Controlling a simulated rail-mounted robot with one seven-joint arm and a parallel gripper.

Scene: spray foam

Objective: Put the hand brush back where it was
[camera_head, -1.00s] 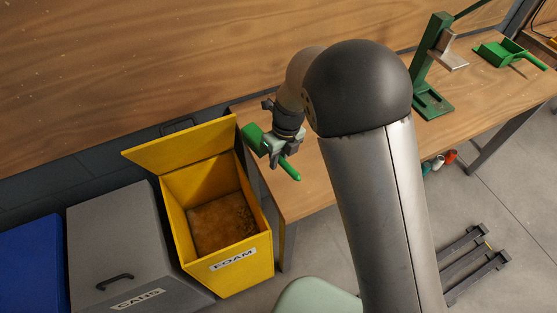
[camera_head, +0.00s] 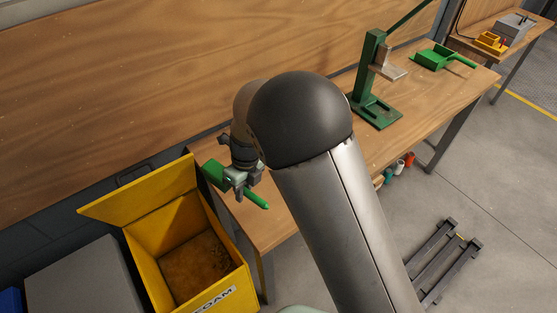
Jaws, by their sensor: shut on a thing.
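My gripper (camera_head: 243,181) is shut on the green hand brush (camera_head: 258,201). The brush's handle points down to the right, and its wider green head (camera_head: 213,174) shows at the left of my gripper. The brush is held near the left end of the wooden workbench (camera_head: 270,226), beside the yellow bin; how high it is above the bench I cannot tell. My arm hides part of the bench's middle. A green dustpan (camera_head: 436,57) lies on the bench's far right part.
An open yellow foam bin (camera_head: 243,281) stands left of the bench, with a grey bin (camera_head: 85,283) beyond it. A green press (camera_head: 372,75) stands on the bench. Several spray cans (camera_head: 398,167) and a dark metal frame (camera_head: 442,262) are to the right, below the bench.

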